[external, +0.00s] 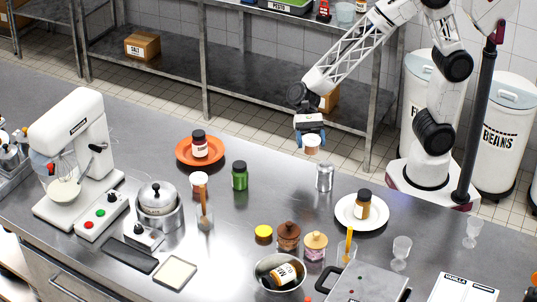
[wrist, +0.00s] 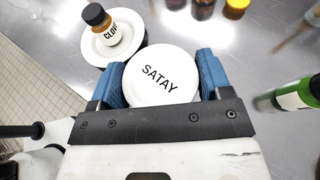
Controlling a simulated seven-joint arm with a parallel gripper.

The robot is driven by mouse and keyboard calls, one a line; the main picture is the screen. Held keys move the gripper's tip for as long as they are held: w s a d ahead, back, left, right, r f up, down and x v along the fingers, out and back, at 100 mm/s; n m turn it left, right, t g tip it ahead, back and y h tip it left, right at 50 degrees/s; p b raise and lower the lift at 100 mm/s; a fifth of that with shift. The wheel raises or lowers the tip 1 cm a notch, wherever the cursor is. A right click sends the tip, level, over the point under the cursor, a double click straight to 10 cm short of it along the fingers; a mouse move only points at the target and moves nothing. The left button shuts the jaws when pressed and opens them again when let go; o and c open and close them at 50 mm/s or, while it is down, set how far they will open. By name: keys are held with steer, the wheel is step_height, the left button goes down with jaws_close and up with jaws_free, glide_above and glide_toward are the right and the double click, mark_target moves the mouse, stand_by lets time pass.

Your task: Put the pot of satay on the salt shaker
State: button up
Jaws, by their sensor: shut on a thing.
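The pot of satay (external: 312,144) is a small round pot with a white lid. The lid reads SATAY in the wrist view (wrist: 162,78). My gripper (external: 311,137) is shut on it, with a blue finger on each side in the wrist view (wrist: 160,80). It holds the pot in the air above the counter. A silver cylinder (external: 324,177), which looks like the salt shaker, stands upright on the counter, below and slightly right of the pot in the external view. The pot and the cylinder are apart. I cannot make out the cylinder in the wrist view.
A white plate (external: 345,217) with a clove jar (external: 363,203) stands right of the cylinder. A green jar (external: 240,176) and an orange plate (external: 183,152) with a jar are to the left. Several jars and a metal bowl (external: 262,279) stand nearer the front. Counter around the cylinder is clear.

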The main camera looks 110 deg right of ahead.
steer(key=s+r+n+g, duration=0.1)
steer(key=s+g, duration=0.1)
steer(key=s, duration=1.7)
steer(key=shift+s+d+r+n, duration=0.2)
steer(key=shift+s+r+n, duration=0.05)
steer(key=shift+s+n, duration=0.15)
steer(key=shift+w, duration=0.15)
glide_above(325, 164)
steer(key=shift+f, duration=0.75)
steer(key=shift+f, duration=1.75)
steer(key=shift+f, duration=0.15)
steer(key=o, duration=1)
steer(key=shift+c, duration=0.2)
steer(key=shift+d+r, duration=0.1)
steer(key=shift+r, duration=0.1)
